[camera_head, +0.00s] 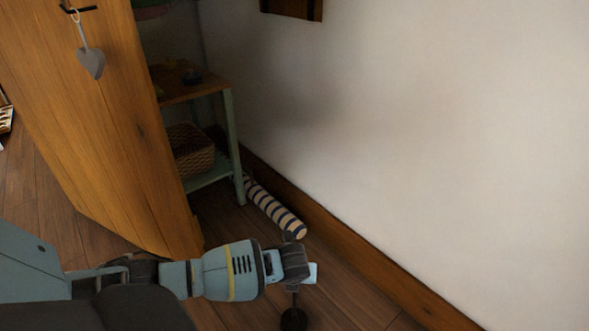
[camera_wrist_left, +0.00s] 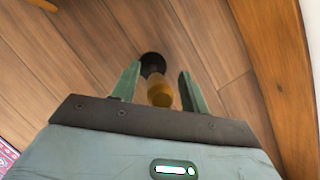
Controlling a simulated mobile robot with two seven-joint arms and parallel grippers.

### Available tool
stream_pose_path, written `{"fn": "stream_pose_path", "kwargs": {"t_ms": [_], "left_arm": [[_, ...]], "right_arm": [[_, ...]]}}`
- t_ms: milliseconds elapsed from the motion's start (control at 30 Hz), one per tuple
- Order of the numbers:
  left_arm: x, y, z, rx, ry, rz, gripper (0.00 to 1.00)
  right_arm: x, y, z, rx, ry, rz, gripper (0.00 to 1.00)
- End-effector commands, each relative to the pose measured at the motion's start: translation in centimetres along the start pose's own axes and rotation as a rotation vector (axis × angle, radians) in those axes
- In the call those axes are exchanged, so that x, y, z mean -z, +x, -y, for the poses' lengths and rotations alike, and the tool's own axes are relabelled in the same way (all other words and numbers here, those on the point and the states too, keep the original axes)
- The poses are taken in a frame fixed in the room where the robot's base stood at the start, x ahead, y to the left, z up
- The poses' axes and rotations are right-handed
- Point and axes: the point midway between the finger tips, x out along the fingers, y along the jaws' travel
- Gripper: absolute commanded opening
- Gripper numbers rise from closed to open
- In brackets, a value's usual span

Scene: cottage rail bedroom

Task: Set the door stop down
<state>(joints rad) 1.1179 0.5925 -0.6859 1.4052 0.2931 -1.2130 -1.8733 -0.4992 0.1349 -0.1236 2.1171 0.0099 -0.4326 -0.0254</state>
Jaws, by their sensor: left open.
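The door stop shows in the left wrist view as a wooden knob (camera_wrist_left: 160,92) with a dark round base behind it. In the head view its dark base (camera_head: 293,320) is at the bottom edge, on or close above the wooden floor; I cannot tell if it touches. My left gripper (camera_head: 297,285) points down above it. In the left wrist view the green fingers (camera_wrist_left: 158,86) are open, one on each side of the knob, with gaps visible. My right gripper is not in view.
A wooden door (camera_head: 110,130) with a hanging grey heart (camera_head: 91,63) stands left. A striped roll (camera_head: 275,208) lies along the skirting board (camera_head: 350,246). A small shelf (camera_head: 237,150) with a basket (camera_head: 188,148) stands behind. Some bare floor (camera_head: 345,295) lies right of the gripper.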

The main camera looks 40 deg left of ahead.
Motion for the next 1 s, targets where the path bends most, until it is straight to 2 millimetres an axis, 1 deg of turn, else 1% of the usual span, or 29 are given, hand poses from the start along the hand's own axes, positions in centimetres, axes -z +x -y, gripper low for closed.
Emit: {"fn": "stream_pose_path", "kwargs": {"t_ms": [133,233,367,500,700,833,1000], "left_arm": [[-0.1,-0.1,0.0,0.0,0.0,0.0,0.45],[-0.2,-0.9,0.0,0.0,0.0,0.0,0.45],[-0.4,-3.2,0.0,0.003,0.001,0.003,0.45],[-0.4,-6.2,0.1,0.004,0.0,0.003,0.45],[-0.4,-9.8,0.0,0.003,0.0,0.003,0.45],[-0.3,-11.3,0.0,0.001,0.0,0.001,0.45],[-0.1,-12.2,0.0,0.0,-0.001,0.0,0.45]], "right_arm": [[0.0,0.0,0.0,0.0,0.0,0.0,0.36],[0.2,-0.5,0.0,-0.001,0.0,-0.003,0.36],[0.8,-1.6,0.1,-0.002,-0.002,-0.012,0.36],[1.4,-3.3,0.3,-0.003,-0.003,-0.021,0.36],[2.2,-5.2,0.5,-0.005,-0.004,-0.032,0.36],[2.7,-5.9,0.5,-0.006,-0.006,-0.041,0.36],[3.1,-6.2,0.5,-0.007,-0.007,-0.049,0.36]]}}
